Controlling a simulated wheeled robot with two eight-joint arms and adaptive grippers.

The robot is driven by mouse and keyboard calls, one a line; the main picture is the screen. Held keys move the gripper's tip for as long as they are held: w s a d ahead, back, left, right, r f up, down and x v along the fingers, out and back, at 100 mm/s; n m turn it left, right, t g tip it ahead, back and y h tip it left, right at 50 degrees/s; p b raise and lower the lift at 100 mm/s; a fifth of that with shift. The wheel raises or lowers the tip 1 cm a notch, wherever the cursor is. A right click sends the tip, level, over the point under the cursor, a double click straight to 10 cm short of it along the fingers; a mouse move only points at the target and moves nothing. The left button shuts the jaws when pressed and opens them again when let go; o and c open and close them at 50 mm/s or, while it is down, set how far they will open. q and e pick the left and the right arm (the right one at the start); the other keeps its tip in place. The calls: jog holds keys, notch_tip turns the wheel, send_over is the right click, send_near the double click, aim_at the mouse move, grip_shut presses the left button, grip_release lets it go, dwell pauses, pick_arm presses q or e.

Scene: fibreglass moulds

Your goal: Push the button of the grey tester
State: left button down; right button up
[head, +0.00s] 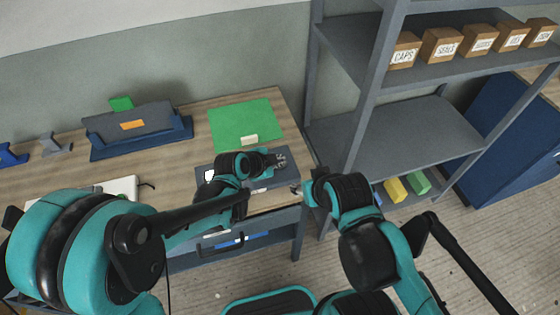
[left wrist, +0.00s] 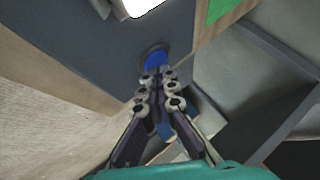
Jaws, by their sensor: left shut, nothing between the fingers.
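The grey tester (head: 284,181) lies at the table's front right edge, partly hidden by my left arm in the head view. In the left wrist view its dark grey face (left wrist: 100,50) carries a round blue button (left wrist: 153,58) and part of a white panel. My left gripper (head: 281,160) is over the tester. In the left wrist view the left gripper (left wrist: 163,76) is shut and empty, its tips at the near edge of the button; contact cannot be told. My right gripper (head: 310,187) is near the table's right corner; its fingers are not clear.
A green mat (head: 240,122) with a small pale block lies behind the tester. A blue holder with a grey plate (head: 130,127) stands further left. A grey shelf (head: 408,135) with labelled boxes is to the right.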

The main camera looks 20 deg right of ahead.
pick_arm(q)
jog(key=shift+s+f, duration=0.1)
jog(key=shift+f, duration=0.2)
jog(key=shift+r, duration=0.4)
notch_tip(320, 180, up, 6)
jog(key=p, duration=0.5)
jog(key=shift+r, duration=0.1)
jog(key=shift+w, duration=0.2)
